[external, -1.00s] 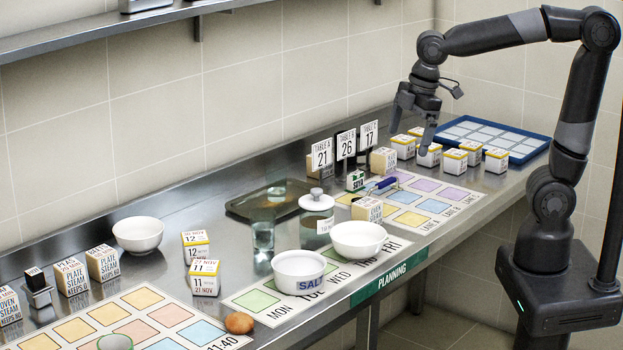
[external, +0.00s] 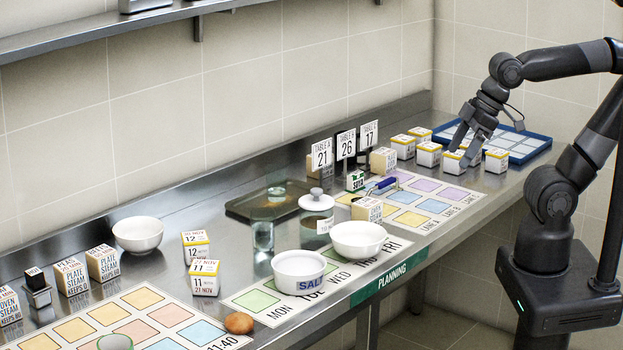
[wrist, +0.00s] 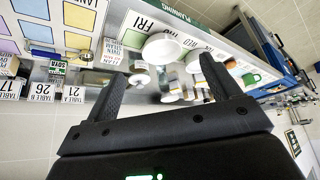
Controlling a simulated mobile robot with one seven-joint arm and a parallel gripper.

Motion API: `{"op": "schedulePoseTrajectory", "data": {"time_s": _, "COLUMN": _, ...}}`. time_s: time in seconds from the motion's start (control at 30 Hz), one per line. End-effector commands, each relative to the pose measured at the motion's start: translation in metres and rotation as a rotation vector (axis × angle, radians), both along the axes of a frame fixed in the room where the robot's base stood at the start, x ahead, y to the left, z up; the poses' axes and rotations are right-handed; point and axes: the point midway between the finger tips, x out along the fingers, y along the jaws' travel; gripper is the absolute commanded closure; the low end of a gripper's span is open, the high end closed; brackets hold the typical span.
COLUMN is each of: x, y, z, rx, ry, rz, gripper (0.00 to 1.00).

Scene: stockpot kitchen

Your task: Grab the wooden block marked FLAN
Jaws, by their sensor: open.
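A wood-sided block (external: 367,209) stands by the lane mat.
A blue tray (external: 530,148) lies behind the blocks at the right. Table number signs (external: 346,145), a wood-sided block (external: 382,161) and a blue-handled tool (external: 382,186) stand or lie to the left. White bowls (external: 358,240) sit nearer.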

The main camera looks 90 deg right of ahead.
Motion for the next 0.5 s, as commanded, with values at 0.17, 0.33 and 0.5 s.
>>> {"op": "schedulePoseTrajectory", "data": {"time_s": 0.17, "x": 0.0, "y": 0.0, "z": 0.0, "rx": 0.0, "ry": 0.0, "rz": 0.0, "gripper": 0.18}}
{"op": "schedulePoseTrajectory", "data": {"time_s": 0.33, "x": 0.009, "y": -0.004, "z": 0.0, "rx": 0.007, "ry": 0.023, "rz": -0.03, "gripper": 0.18}}
{"op": "schedulePoseTrajectory", "data": {"time_s": 0.5, "x": 0.039, "y": -0.021, "z": -0.005, "rx": 0.035, "ry": 0.096, "rz": -0.14, "gripper": 0.18}}
